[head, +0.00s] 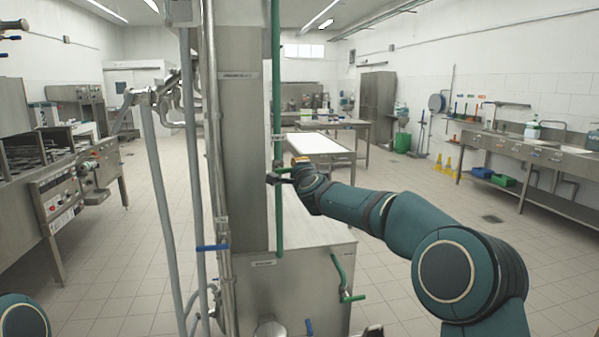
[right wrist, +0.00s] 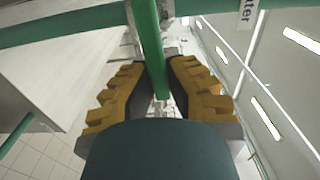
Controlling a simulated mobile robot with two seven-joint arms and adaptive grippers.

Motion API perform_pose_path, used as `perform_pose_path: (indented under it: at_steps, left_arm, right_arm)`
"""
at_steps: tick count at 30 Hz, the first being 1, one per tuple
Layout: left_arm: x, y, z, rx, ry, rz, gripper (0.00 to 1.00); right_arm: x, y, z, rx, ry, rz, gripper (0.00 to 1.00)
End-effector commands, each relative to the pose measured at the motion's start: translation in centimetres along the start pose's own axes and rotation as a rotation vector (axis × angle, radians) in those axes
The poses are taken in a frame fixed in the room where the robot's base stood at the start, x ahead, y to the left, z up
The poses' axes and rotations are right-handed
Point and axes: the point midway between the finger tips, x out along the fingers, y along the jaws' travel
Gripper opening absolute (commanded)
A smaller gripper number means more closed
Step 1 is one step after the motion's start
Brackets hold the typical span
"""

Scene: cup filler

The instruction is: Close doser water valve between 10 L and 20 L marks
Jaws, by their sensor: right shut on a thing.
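The doser (head: 247,140) is a tall steel column with a vertical green pipe (head: 276,80) on its right side. My right arm comes in from the right, and my right gripper (head: 276,178) is at this pipe at mid-height. In the right wrist view a green valve handle (right wrist: 150,45) sits between the yellow-padded fingers of my right gripper (right wrist: 160,85), which is shut on it. The green pipe (right wrist: 60,30) crosses behind, near a label (right wrist: 247,12) ending in "ter". The 10 L and 20 L marks cannot be read. My left gripper is out of view.
A blue-handled valve (head: 212,247) is on the pipes left of the column. Another green valve (head: 345,290) is on the steel base box (head: 290,285). A steel work table (head: 318,143) stands behind. Tiled floor is free to the left and right.

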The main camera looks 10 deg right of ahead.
Motion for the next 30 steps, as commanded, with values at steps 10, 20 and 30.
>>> perform_pose_path:
  at_steps: [10, 20, 30]
  left_arm:
    - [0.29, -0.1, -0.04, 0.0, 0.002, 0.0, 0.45]
    - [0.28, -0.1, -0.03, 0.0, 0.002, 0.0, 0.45]
    - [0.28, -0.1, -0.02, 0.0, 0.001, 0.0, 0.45]
  right_arm:
    - [0.22, 0.2, -0.02, 0.048, 0.001, 0.0, 0.0]
    - [0.21, 0.2, 0.01, 0.048, 0.001, 0.0, 0.25]
    - [0.19, 0.21, 0.03, 0.046, 0.0, 0.0, 0.45]
